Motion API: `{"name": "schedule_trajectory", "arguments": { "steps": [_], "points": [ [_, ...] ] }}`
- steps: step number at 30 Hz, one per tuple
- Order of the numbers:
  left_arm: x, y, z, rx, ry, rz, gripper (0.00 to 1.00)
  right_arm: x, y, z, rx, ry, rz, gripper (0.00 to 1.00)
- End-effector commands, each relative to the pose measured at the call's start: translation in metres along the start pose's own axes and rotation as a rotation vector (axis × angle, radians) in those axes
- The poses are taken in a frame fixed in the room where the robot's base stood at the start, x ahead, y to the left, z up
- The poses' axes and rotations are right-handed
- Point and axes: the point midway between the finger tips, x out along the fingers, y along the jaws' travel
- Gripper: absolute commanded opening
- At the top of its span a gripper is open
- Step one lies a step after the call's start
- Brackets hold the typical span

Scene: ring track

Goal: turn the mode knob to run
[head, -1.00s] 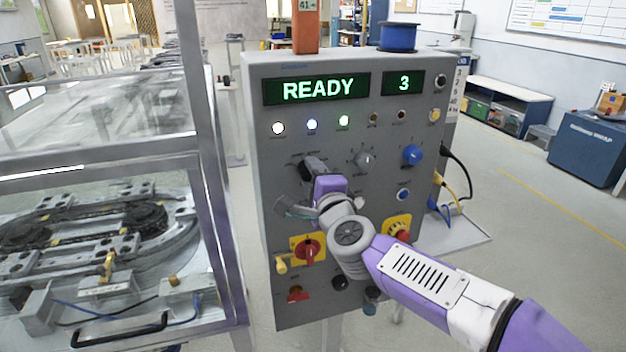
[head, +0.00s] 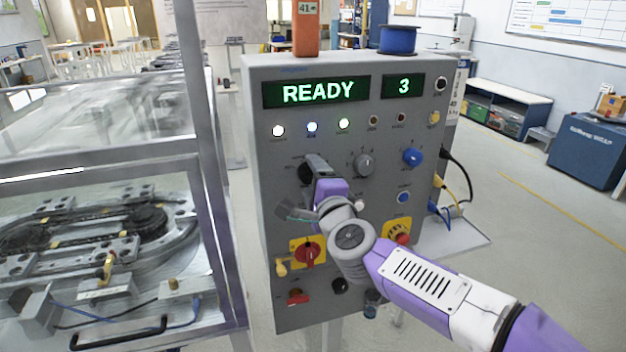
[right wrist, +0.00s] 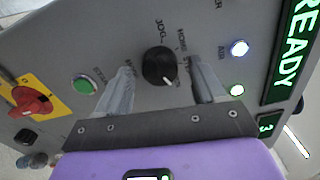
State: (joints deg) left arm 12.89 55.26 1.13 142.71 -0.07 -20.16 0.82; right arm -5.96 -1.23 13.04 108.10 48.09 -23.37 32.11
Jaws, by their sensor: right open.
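The mode knob (right wrist: 157,66) is a round black knob with a white pointer mark on the grey control panel (head: 345,118). In the right wrist view it sits between the two fingers of my right gripper (right wrist: 161,76), which are apart, one on each side, with gaps visible. The words JOG and HOME show around the knob; a further label is partly covered by a finger. The pointer mark lies toward the lower right of that view. In the head view the right gripper (head: 315,168) partly hides the knob (head: 304,173). The left gripper is out of view.
The display (head: 317,91) reads READY. A green button (right wrist: 84,86) and a red rotary switch on yellow (head: 308,253) sit near the gripper. A grey selector (head: 363,166) and a blue knob (head: 413,157) are to the right. A framed clear enclosure (head: 95,125) stands left.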

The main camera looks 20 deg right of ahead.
Motion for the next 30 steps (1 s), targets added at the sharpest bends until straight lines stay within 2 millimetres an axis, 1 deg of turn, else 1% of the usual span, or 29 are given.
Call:
{"name": "schedule_trajectory", "arguments": {
  "steps": [5,9,12,15,20,30],
  "points": [
    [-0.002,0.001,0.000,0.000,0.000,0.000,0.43,-0.023,-0.002,0.000,0.000,0.000,-0.003,0.69],
    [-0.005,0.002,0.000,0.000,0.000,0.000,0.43,-0.046,-0.002,0.000,0.000,0.000,-0.003,0.69],
    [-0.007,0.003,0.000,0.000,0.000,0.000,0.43,-0.059,-0.002,0.000,0.000,0.000,-0.001,0.69],
    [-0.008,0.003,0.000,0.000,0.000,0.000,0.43,-0.068,-0.001,0.000,0.001,0.000,-0.001,0.69],
    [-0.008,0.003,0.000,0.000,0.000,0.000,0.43,-0.073,0.000,0.000,0.001,0.000,0.000,0.69],
    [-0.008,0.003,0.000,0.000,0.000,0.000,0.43,-0.073,0.000,0.000,0.001,0.000,0.000,0.69]
  ]
}}
